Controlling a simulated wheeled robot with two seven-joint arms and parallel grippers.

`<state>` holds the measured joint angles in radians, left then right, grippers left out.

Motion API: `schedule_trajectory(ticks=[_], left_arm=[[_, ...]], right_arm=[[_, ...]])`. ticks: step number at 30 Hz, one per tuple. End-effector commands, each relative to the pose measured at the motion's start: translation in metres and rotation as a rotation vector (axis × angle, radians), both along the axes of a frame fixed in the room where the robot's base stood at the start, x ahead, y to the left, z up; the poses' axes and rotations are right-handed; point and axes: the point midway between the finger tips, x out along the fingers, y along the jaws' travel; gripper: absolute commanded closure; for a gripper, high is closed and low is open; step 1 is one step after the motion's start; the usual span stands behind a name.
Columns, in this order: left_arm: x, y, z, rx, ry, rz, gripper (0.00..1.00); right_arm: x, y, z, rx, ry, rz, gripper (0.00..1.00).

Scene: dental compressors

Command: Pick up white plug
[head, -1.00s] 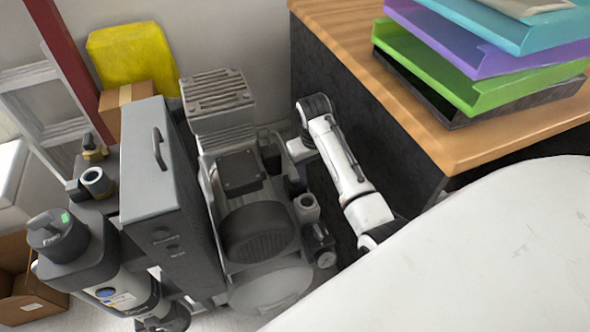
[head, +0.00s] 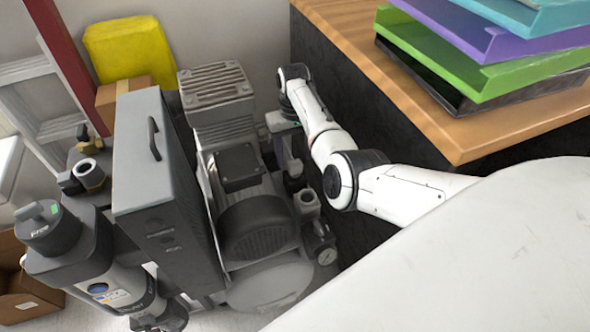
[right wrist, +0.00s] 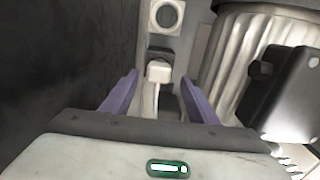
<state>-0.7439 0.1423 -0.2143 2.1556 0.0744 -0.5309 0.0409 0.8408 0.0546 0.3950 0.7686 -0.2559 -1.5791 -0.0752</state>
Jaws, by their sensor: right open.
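A white plug (right wrist: 158,72) with a pale cord hanging below it shows in the right wrist view, in front of a grey panel. My right gripper (right wrist: 158,95) has its two purple fingers spread, one to each side of the plug and cord. The fingers look apart from the plug, and nothing is held. In the head view my right gripper (head: 290,158) points down beside the compressor, between it and the desk. The plug cannot be made out there. My left gripper is not in view.
The grey compressor (head: 254,228) stands close on the left of my right arm. The wooden desk (head: 440,135) with stacked trays (head: 470,70) is on the right, leaving a narrow gap. A round socket (right wrist: 167,15) sits above the plug.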

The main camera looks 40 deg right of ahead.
Motion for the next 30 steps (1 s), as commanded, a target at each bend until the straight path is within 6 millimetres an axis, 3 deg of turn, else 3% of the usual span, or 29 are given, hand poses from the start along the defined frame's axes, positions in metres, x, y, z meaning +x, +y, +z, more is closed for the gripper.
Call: schedule_trajectory(ticks=[1, 6, 14, 22, 30], left_arm=[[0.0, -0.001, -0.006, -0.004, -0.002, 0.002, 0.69], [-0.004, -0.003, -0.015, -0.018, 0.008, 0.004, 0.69], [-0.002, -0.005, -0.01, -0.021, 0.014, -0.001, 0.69], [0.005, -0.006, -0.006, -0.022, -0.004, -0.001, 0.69], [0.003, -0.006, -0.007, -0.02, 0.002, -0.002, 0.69]], right_arm=[[-0.002, -0.001, -0.013, 0.001, 0.004, -0.001, 0.46], [-0.003, -0.002, -0.038, 0.002, 0.003, 0.0, 0.46], [-0.003, -0.002, -0.04, 0.0, 0.0, 0.0, 0.46], [-0.003, -0.002, -0.04, 0.0, 0.001, 0.0, 0.88], [-0.003, -0.002, -0.038, 0.0, 0.0, 0.0, 0.91]])
